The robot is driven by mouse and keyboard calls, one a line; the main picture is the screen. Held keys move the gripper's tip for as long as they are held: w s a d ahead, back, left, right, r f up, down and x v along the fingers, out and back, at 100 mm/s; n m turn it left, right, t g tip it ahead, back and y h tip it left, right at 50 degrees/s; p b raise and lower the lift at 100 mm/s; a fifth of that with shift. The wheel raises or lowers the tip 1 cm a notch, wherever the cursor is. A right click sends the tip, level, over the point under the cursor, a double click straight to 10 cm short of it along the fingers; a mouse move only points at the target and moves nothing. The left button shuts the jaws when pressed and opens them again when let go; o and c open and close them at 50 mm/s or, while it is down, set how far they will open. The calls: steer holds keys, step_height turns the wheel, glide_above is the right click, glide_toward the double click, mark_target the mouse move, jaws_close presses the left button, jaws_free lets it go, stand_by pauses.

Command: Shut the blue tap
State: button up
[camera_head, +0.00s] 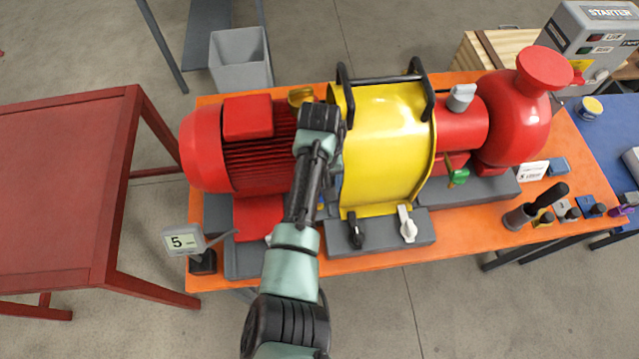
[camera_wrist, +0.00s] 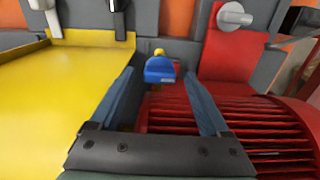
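In the wrist view the blue tap (camera_wrist: 160,69) stands in the gap between the yellow guard and the red motor, with a small yellow piece behind its handle. My gripper (camera_wrist: 159,77) is open, with one dark finger on each side of the tap in the picture. The tap looks to be at or just beyond the fingertips; I cannot tell whether they touch it. Nothing is held. In the head view my arm reaches in over the gap and hides most of the tap and the fingers.
The yellow guard (camera_head: 385,150) with black handles lies right of my arm, the red finned motor (camera_head: 205,150) left. A black tap (camera_head: 356,235), a white tap (camera_head: 407,224) and a green tap (camera_head: 459,177) are nearby.

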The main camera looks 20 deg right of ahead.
step_height(320, 180, up, 13)
steer(key=b, duration=0.1)
steer(key=shift+b, duration=0.3)
stand_by(0.7)
